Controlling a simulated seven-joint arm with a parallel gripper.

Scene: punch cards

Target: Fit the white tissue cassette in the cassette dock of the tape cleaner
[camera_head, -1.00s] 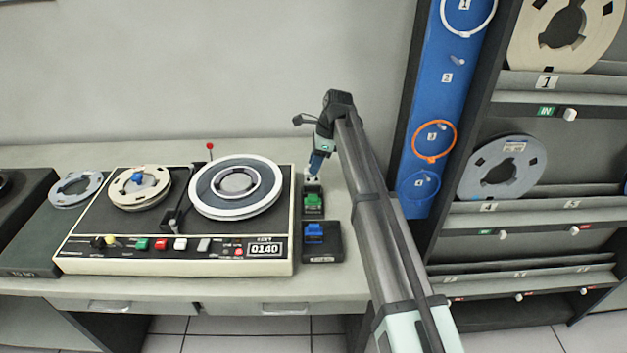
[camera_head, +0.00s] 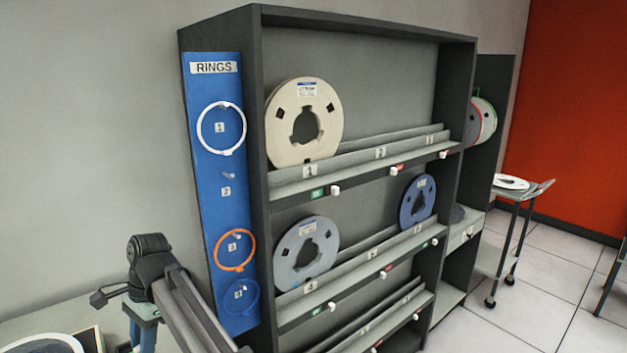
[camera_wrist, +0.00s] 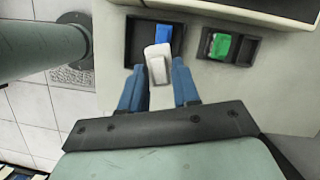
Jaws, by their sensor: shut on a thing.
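The white tissue cassette (camera_wrist: 157,62) sits between the two blue fingers of my gripper (camera_wrist: 157,74) in the wrist view, and the fingers are shut on it. It overlaps the view of a dark holder (camera_wrist: 141,28) with a blue block (camera_wrist: 163,38) in it. I cannot tell the height between the cassette and the holder. In the head view my wrist shows at the lower left, with the fingertips cut off by the frame. I cannot identify the tape cleaner or its cassette dock in these views.
A green block (camera_wrist: 220,46) sits in a second dark holder beside the blue one. The head view shows a tall reel rack (camera_head: 258,200), a blue ring board (camera_head: 213,195) and a cart (camera_head: 518,205) at the right. Floor (camera_head: 540,280) is clear before the cart.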

